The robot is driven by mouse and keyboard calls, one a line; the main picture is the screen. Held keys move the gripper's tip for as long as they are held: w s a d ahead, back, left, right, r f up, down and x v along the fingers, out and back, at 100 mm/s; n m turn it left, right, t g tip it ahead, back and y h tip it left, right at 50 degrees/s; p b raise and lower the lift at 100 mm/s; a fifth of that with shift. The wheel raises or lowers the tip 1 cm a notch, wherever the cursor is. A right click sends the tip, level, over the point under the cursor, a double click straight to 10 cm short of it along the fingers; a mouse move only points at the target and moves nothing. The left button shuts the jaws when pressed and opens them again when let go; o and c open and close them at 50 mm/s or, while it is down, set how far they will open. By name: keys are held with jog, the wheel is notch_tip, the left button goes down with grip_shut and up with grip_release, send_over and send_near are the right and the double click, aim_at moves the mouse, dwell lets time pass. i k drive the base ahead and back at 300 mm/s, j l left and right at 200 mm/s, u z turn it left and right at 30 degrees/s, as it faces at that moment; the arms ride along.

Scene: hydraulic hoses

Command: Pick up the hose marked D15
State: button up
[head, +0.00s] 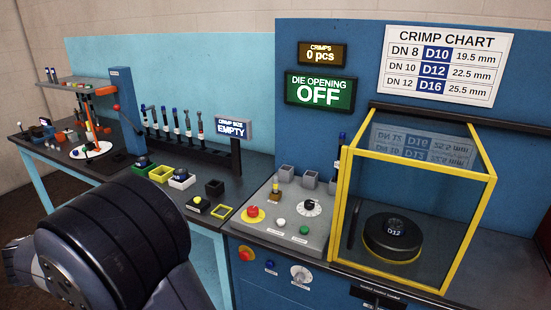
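Several short dark hoses (176,124) with coloured or metal ends stand upright in a row on a rack at the middle left of the bench. Any marks on them are too small to read, so I cannot tell which, if any, is D15. The crimp chart (445,65) on the blue panel lists D10, D12 and D16. A dark round part marked D12 (393,232) sits inside the yellow-framed clear guard (466,230). My gripper is not in view; only a thick dark link of my arm shows at the lower left.
A sign reading "CRIMP BOX EMPTY" (232,128) stands right of the rack. Small coloured bins (161,174) sit in front of it. A grey control panel (285,228) with buttons lies beside the guard.

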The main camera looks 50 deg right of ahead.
aim_at(342, 137)
jog(key=i+z, duration=0.15)
jog(key=z, duration=0.25)
jog(key=i+z, duration=0.15)
jog(key=z, duration=0.25)
jog(key=i+z, duration=0.15)
jog(key=z, duration=0.25)
jog(key=i+z, duration=0.15)
jog(key=z, duration=0.25)
jog(key=i+z, duration=0.2)
jog(key=z, duration=0.15)
jog(key=i+z, duration=0.2)
jog(key=z, duration=0.15)
